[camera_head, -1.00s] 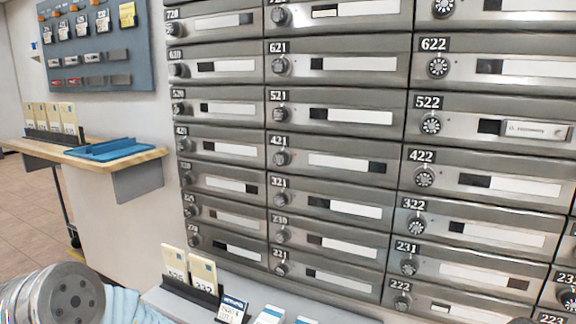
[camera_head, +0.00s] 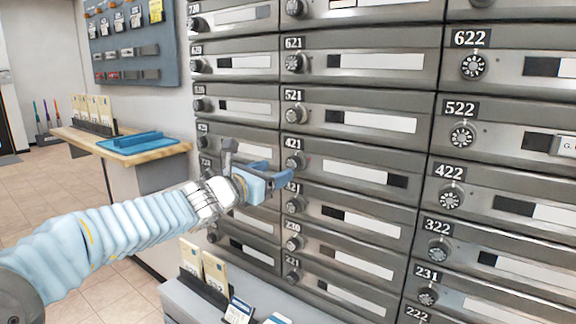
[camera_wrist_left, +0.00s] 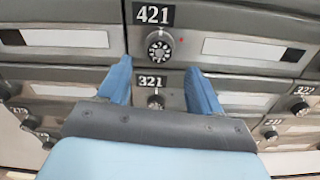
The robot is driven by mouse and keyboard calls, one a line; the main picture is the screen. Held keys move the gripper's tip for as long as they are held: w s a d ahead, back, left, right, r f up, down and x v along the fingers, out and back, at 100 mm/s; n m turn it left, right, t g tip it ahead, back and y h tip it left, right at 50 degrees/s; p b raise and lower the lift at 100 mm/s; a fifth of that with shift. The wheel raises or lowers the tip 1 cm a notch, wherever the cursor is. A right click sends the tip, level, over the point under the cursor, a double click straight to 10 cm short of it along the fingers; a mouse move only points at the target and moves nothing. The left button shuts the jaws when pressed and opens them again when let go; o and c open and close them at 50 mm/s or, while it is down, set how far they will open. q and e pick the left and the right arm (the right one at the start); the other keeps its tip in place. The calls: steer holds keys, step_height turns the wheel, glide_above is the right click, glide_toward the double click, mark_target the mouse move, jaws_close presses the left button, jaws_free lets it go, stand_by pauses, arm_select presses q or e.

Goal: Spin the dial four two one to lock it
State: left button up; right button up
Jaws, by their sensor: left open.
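The mailbox labelled 421 (camera_head: 345,172) is in the middle column in the head view. Its round dial (camera_head: 293,162) sits below the number plate at the left of its door. In the left wrist view the 421 dial (camera_wrist_left: 159,46) is dark with a white-marked face, and a small red mark lies to its right. My left gripper (camera_head: 278,178) is open and empty, in front of the boxes just below and left of that dial. In the left wrist view its blue fingers (camera_wrist_left: 160,78) stand apart below the dial, with the 321 dial (camera_wrist_left: 155,101) showing between them. My right gripper is not in view.
Other mailboxes with dials surround it, including 521 (camera_head: 350,112) above and 422 (camera_head: 490,195) to the right. A ledge with cards (camera_head: 205,268) juts out below. A wooden counter with a blue tray (camera_head: 135,142) stands at the left.

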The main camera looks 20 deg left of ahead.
mark_target(291, 164)
arm_select(q)
steer(key=p+x, duration=0.1)
steer(key=x, duration=0.5)
steer(key=shift+w, duration=0.2)
steer(key=c, duration=1.1)
steer(key=shift+o, duration=0.2)
steer(key=shift+f, duration=0.1)
